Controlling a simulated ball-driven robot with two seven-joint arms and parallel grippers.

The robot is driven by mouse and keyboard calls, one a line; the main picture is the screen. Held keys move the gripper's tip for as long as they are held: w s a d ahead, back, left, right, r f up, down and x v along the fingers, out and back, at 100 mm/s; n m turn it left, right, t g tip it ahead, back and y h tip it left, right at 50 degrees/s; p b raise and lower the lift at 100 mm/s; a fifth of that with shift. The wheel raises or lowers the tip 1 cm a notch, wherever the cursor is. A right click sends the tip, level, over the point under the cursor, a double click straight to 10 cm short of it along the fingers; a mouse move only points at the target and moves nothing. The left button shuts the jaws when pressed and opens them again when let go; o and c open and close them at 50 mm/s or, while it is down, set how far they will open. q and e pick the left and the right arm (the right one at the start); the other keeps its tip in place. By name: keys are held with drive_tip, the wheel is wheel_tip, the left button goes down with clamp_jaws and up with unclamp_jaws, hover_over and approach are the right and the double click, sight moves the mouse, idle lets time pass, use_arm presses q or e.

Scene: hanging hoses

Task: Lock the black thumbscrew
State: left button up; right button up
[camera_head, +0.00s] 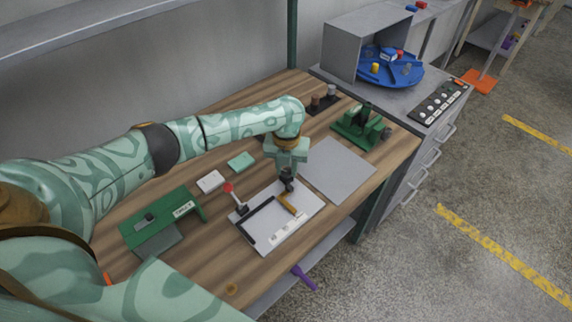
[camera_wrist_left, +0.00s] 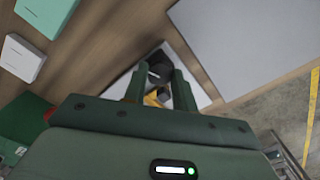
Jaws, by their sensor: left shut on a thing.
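My left gripper (camera_head: 288,182) reaches down from above to the far part of a white board on the wooden bench. Its fingers also show in the left wrist view (camera_wrist_left: 159,88), shut on the black thumbscrew (camera_wrist_left: 157,72), a dark round knob between them. In the head view the gripper mostly hides the knob. The white board (camera_head: 262,240) carries an orange-yellow bar (camera_head: 287,204) just in front of the gripper, a black bar (camera_head: 256,219) and several small labelled pieces. How far the thumbscrew is turned cannot be told. My right gripper is not in view.
A red-knobbed lever (camera_head: 235,197) stands at the board's left edge. A green fixture (camera_head: 160,216), a white box (camera_head: 210,181) and a teal box (camera_head: 241,160) lie left. A bare grey mat (camera_head: 338,170) and a green clamp-like device (camera_head: 361,127) are right.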

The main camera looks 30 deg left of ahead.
sight(287, 171)
use_arm(q)
drive_tip(key=shift+m, duration=2.2)
drive_tip(key=o, duration=1)
drive_tip(key=shift+r, duration=0.1)
wheel_tip(287, 171, up, 16)
drive_tip(key=p, duration=0.6)
